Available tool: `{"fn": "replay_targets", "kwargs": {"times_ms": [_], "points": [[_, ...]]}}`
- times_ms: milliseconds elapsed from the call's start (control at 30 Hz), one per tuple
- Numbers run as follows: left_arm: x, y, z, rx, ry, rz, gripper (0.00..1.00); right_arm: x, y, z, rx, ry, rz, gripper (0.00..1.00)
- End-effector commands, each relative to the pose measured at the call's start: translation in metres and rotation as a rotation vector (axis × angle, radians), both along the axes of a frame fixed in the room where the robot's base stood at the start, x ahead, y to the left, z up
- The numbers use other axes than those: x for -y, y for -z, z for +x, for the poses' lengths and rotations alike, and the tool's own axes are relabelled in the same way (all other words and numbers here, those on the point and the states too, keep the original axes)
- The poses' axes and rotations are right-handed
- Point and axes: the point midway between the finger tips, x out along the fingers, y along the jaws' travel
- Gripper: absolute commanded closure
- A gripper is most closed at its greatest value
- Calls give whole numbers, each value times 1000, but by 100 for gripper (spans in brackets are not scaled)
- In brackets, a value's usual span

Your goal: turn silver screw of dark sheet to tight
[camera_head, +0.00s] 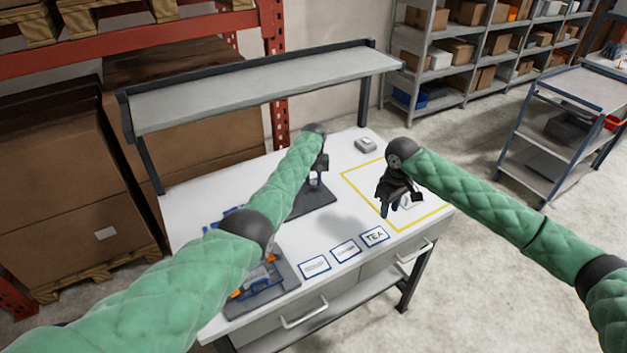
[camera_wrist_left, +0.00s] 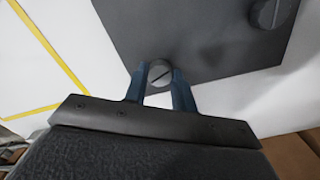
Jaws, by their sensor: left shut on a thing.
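The dark sheet (camera_wrist_left: 205,45) fills the upper part of the left wrist view and lies flat on the white table. It also shows in the head view (camera_head: 314,203), partly behind my left arm. My left gripper (camera_wrist_left: 160,82) is shut on a round grey slotted screw head (camera_wrist_left: 159,72) at the sheet's near edge. The screw's slot runs diagonally. A second grey slotted screw (camera_wrist_left: 270,13) sits at the sheet's upper right. In the head view my left gripper (camera_head: 316,182) is over the sheet. My right gripper (camera_head: 401,207) appears open above the yellow-outlined area, apart from the sheet.
A yellow outline (camera_head: 421,221) marks the table's right side. A small grey box (camera_head: 365,145) stands at the back. Labelled cards, one reading TEA (camera_head: 375,237), lie along the front. A tray (camera_head: 285,280) with blue and orange items is partly behind my left arm. A raised shelf (camera_head: 265,82) spans the back.

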Motion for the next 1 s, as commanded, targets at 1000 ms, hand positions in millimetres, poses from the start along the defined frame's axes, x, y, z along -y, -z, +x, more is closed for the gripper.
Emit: {"fn": "replay_targets", "kwargs": {"times_ms": [1000], "points": [[-1,-8,5,9,965,1,97,0,-1,0,0,0,0,67]]}}
